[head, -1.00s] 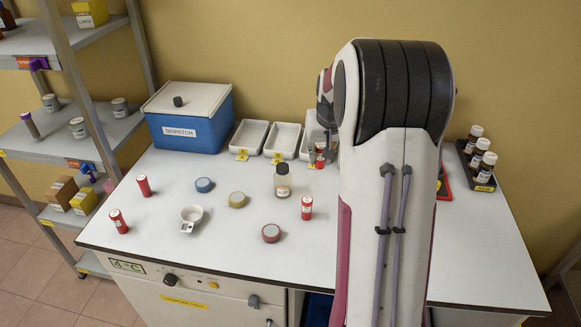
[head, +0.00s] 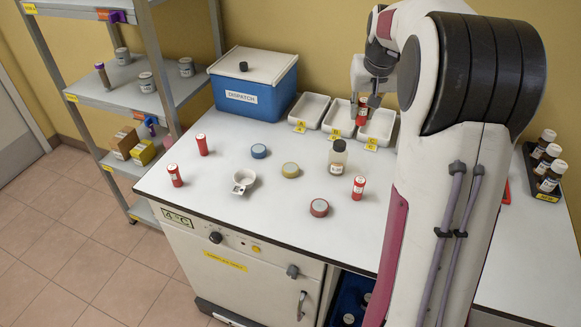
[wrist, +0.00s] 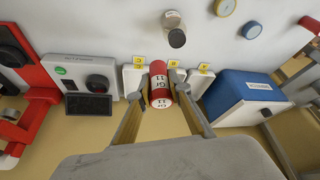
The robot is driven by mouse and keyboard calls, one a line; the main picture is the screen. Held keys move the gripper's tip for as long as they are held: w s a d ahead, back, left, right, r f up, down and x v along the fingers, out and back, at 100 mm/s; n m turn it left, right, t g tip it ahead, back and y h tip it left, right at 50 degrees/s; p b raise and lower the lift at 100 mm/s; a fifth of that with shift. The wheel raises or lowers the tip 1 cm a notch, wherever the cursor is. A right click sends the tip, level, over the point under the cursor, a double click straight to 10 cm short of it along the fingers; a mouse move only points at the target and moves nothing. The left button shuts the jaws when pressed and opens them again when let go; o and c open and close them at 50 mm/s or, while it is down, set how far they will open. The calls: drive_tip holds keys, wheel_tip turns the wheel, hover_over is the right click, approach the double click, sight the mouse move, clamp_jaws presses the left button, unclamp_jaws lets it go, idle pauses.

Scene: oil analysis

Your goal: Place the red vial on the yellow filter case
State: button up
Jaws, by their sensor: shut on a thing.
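My gripper (head: 366,103) is shut on a red vial (head: 362,115) with a white label and holds it upright in front of the white trays. The wrist view shows the vial (wrist: 160,88) between both fingers, its label reading "Gr 11". The yellow filter case (head: 290,170) is a small round disc lying flat on the table, left of and nearer than my gripper. It also shows at the top of the wrist view (wrist: 223,7). Nothing rests on it. Three other red vials stand on the table, at left (head: 202,144), front left (head: 175,176) and right (head: 358,188).
A blue case (head: 259,151) and a red case (head: 319,208) lie near the yellow one. A dark-capped bottle (head: 338,160) stands just right of it. The blue dispatch box (head: 275,95) and white trays (head: 309,108) line the back.

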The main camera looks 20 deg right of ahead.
drive_tip(key=w+a+n+y, duration=0.1)
drive_tip(key=w+a, duration=0.2)
drive_tip(key=a, duration=0.5)
drive_tip(key=w+a+n, duration=0.1)
drive_tip(key=w+a, duration=0.3)
drive_tip(key=a, duration=0.4)
hover_over(289, 163)
drive_tip(key=s, duration=0.2)
wheel_tip(289, 163, down, 4)
drive_tip(key=shift+w+a+f+t, duration=0.15)
drive_tip(key=shift+f+t, duration=0.15)
drive_tip(key=shift+f, duration=0.25)
drive_tip(key=shift+f, duration=0.1)
drive_tip(key=shift+f, duration=3)
drive_tip(key=shift+f, duration=1.85)
drive_tip(key=shift+f, duration=0.15)
